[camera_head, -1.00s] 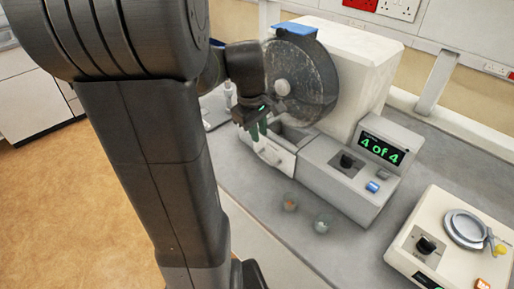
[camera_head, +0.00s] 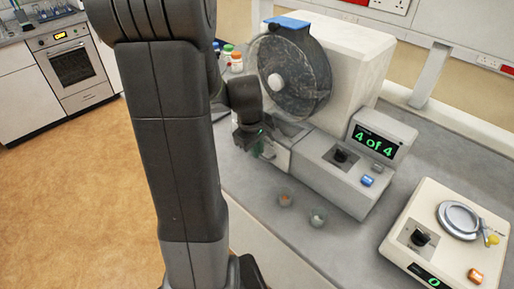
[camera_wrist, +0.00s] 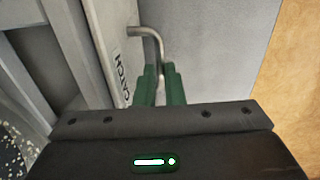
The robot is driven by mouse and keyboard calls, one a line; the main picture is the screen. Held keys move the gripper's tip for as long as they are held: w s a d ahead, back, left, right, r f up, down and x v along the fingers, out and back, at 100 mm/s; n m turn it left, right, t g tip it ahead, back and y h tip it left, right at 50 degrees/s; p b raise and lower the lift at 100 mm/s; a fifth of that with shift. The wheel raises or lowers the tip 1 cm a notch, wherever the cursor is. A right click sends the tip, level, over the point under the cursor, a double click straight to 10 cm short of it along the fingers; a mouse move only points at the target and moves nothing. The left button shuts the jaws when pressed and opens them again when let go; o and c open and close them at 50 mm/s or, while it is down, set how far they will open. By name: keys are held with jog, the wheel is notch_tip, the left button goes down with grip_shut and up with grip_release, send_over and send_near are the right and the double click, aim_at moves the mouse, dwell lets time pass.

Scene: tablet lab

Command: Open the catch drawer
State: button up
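The catch drawer (camera_head: 277,155) is the pale front at the left end of the grey tablet machine (camera_head: 325,170). In the wrist view its front (camera_wrist: 112,45) carries the word CATCH, and a bent metal handle (camera_wrist: 147,31) sticks out from it. A hollow shows behind the front; how far the drawer stands out I cannot tell. My gripper (camera_head: 257,150) is down at this front. In the wrist view its green fingers (camera_wrist: 160,80) are close together, one on each side of the handle, with its bar between them.
A dark drum (camera_head: 295,75) stands behind the drawer. Two small clear cups, one (camera_head: 285,197) and another (camera_head: 318,217), stand on the bench in front of the machine. A cream balance (camera_head: 440,235) is at the right. Bottles (camera_head: 236,62) stand behind my arm.

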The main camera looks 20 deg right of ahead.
grip_shut()
jog(key=s+a, duration=0.1)
jog(key=a, duration=0.1)
jog(key=s+a+b, duration=0.1)
jog(key=a, duration=0.2)
jog(key=s+a, duration=0.1)
jog(key=a, duration=0.2)
jog(key=shift+s+a, duration=0.1)
jog(key=shift+s, duration=0.05)
jog(key=shift+r, duration=0.1)
jog(key=shift+o, duration=1.8)
grip_release()
jog(key=shift+r, duration=0.1)
notch_tip(320, 180, up, 13)
jog(key=s+a, duration=0.1)
jog(key=a, duration=0.1)
jog(key=shift+r, duration=0.15)
